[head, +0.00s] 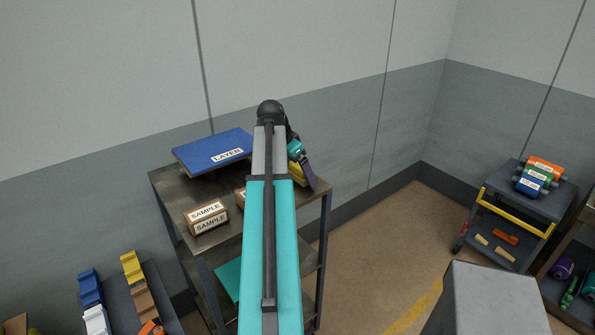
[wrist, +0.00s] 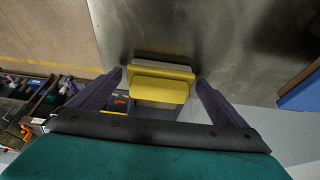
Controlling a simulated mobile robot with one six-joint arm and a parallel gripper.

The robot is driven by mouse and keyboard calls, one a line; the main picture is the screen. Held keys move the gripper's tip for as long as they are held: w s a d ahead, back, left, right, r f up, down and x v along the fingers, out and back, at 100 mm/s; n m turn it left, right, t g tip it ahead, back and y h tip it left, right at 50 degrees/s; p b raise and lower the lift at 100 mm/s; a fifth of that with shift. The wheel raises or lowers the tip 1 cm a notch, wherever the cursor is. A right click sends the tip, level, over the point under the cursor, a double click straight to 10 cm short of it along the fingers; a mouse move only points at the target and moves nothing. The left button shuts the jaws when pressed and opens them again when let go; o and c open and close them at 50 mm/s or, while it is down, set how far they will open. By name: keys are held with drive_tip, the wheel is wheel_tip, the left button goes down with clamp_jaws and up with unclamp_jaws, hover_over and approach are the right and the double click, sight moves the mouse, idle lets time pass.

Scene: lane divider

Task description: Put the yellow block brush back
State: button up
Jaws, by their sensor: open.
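The yellow block brush (wrist: 160,88) lies on the dark top of the metal table, near its right end. In the wrist view it is between the two purple fingers of my gripper (wrist: 159,79), with a gap on each side. My gripper is open and not closed on it. In the head view, my arm and gripper (head: 303,166) cover most of the brush (head: 296,177), so only a yellow strip shows.
A blue board marked LAYER (head: 215,150) and a box marked SAMPLE (head: 207,216) are on the dark metal table (head: 170,190). Several coloured stepped pieces (head: 132,266) stand at lower left. A cart (head: 490,215) with coloured rolls stands at right. Open floor (head: 375,245) lies between.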

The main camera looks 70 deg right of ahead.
sight(295, 166)
drive_tip(key=shift+r, duration=0.1)
drive_tip(key=shift+w+b+v, duration=0.15)
drive_tip(key=shift+b+v, duration=0.5)
drive_tip(key=shift+v, duration=0.4)
drive_tip(key=shift+w+b+v, duration=0.1)
drive_tip(key=shift+b+v, duration=0.55)
drive_tip(key=shift+v, duration=0.45)
drive_tip(key=b+v, duration=0.2)
drive_tip(key=v, duration=0.7)
drive_tip(key=shift+a, duration=0.25)
